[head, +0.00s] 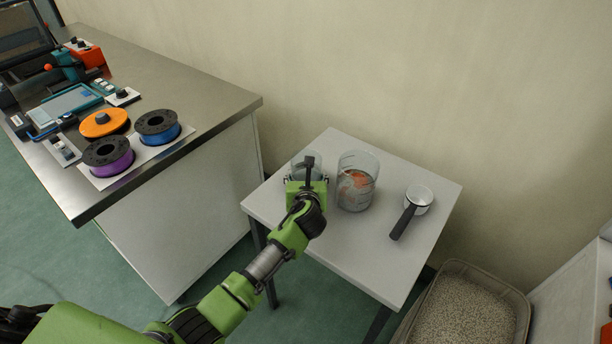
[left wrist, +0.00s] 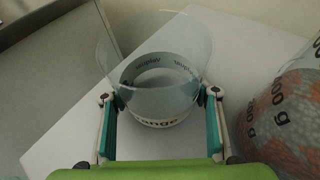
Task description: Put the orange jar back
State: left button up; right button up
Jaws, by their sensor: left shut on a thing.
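The orange jar is a clear glass jar (head: 299,162) at the left corner of the small white table (head: 345,250). In the left wrist view the jar (left wrist: 160,118) has a pale band with lettering ending in "ange" near its bottom, and I see no pellets in it. My left gripper (head: 307,180) is shut on the jar, with one finger on each side of it; the fingers also show in the left wrist view (left wrist: 159,95). The jar looks upright, at or just above the tabletop; I cannot tell if it touches. My right gripper is not in view.
A clear measuring beaker (head: 357,185) with orange bits stands close right of the jar. A scoop with a dark handle (head: 404,222) lies farther right. A steel bench (head: 190,85) with spools is at left. A bin of pale granules (head: 465,310) stands on the floor at right.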

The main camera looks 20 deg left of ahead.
pick_arm(q)
jog(key=shift+s+f, duration=0.3)
jog(key=shift+f, duration=0.45)
jog(key=o, duration=1.9)
jog(key=shift+o, duration=0.9)
jog(key=shift+w+f, duration=0.1)
jog(key=shift+f, duration=0.05)
jog(key=shift+s+d+r, duration=0.2)
jog(key=shift+s, duration=0.25)
jog(key=v, duration=0.2)
jog(key=r+v, duration=0.1)
jog(key=v, duration=0.3)
jog(key=shift+d+r, duration=0.15)
jog(key=shift+r, duration=0.15)
